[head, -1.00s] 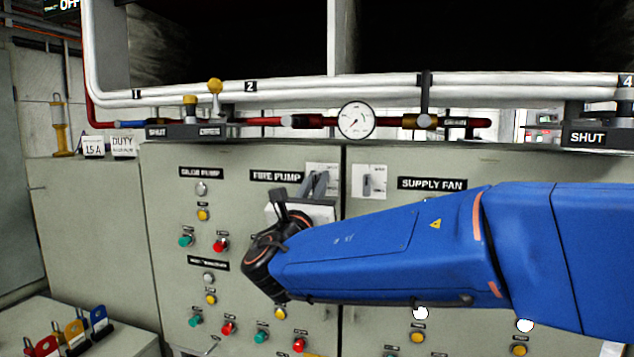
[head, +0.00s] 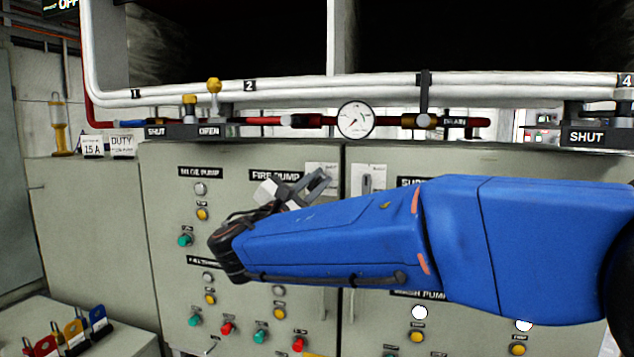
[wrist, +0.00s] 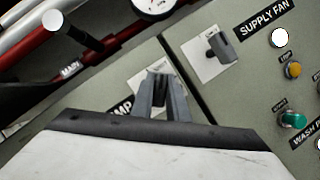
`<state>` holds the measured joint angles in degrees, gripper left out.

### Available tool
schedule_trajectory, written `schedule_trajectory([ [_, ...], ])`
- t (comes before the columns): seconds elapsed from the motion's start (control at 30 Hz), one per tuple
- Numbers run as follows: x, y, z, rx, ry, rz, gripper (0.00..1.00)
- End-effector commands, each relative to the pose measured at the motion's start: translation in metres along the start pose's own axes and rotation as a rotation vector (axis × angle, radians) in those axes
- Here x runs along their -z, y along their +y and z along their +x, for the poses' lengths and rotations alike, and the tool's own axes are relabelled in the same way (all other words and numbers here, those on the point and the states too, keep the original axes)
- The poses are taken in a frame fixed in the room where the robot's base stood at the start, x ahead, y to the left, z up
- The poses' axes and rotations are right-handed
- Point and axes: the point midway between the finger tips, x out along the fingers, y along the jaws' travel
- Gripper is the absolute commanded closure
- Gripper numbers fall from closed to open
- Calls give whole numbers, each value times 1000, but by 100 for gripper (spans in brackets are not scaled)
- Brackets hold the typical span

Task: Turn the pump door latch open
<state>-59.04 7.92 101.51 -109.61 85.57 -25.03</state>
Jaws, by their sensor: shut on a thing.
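The pump door latch has a pale plate (head: 319,168) at the upper right corner of the fire pump door, right of the FIRE PUMP label (head: 275,175). My gripper (head: 318,180) reaches it from below left, its fingers tilted to the right. In the wrist view my gripper's grey fingers (wrist: 161,88) are close together in front of the plate (wrist: 144,88), shut on the latch handle. The fingers hide the handle, so its angle is hard to see.
A similar latch (head: 367,181) sits on the supply fan door to the right, its handle upright. Red pipework with a round gauge (head: 355,120) runs just above the cabinet. Buttons (head: 202,214) cover the pump door. My blue arm hides much of both doors.

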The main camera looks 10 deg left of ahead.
Motion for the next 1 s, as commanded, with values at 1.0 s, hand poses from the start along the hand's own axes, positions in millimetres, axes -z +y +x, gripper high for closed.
schedule_trajectory([
  [1.0,1,-4,0,311,0,748,100],
])
